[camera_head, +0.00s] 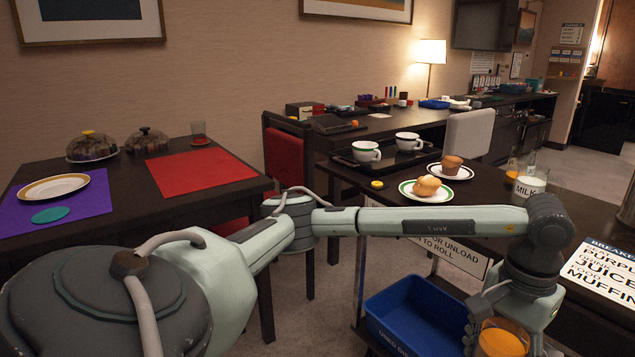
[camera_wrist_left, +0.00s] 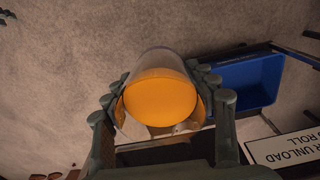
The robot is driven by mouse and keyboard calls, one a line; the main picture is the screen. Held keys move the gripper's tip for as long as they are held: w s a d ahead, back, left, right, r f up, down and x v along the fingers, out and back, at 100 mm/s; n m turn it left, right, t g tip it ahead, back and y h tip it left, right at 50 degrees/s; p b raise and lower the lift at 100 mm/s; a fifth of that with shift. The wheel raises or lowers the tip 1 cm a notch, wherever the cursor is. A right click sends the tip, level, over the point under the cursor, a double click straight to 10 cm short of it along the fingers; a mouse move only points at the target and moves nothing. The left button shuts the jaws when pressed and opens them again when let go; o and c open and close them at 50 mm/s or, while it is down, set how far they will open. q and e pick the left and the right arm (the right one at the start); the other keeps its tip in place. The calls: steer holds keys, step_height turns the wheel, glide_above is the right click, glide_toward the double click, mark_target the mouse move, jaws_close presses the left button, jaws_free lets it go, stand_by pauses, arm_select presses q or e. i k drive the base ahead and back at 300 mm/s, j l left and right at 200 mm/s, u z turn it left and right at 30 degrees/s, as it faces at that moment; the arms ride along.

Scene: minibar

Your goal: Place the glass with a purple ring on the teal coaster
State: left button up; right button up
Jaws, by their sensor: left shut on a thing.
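My left gripper (camera_head: 505,318) is at the lower right of the head view, beside the cart and near the blue bin. It is shut on a clear glass of orange juice (camera_head: 502,340). In the left wrist view the glass (camera_wrist_left: 160,95) sits between the fingers of my left gripper (camera_wrist_left: 160,100). No purple ring can be made out on this glass. The teal coaster (camera_head: 50,214) lies bare on the purple mat (camera_head: 92,205) at the far left, in front of a white plate with a gold rim (camera_head: 53,187). My right gripper is not seen.
The red mat (camera_head: 205,172) has a small glass (camera_head: 199,131) at its back. Two domed dishes (camera_head: 92,147) stand behind the mats. The cart holds cups, plated muffins (camera_head: 428,186) and a milk glass (camera_head: 528,188). A blue bin (camera_head: 415,315) is below. A red chair (camera_head: 285,155) stands between table and cart.

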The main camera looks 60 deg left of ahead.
mark_target(50, 214)
steer(key=i+j+u, duration=0.15)
steer(key=u, duration=0.3)
steer(key=i+j+u, duration=0.15)
steer(key=u, duration=0.3)
steer(key=i+j+u, duration=0.2)
steer(key=u, duration=0.3)
steer(key=i+u, duration=0.2)
steer(key=u, duration=0.25)
steer(key=i+u, duration=0.2)
steer(key=u, duration=0.25)
steer(key=i+l+u, duration=0.15)
steer(key=u, duration=0.3)
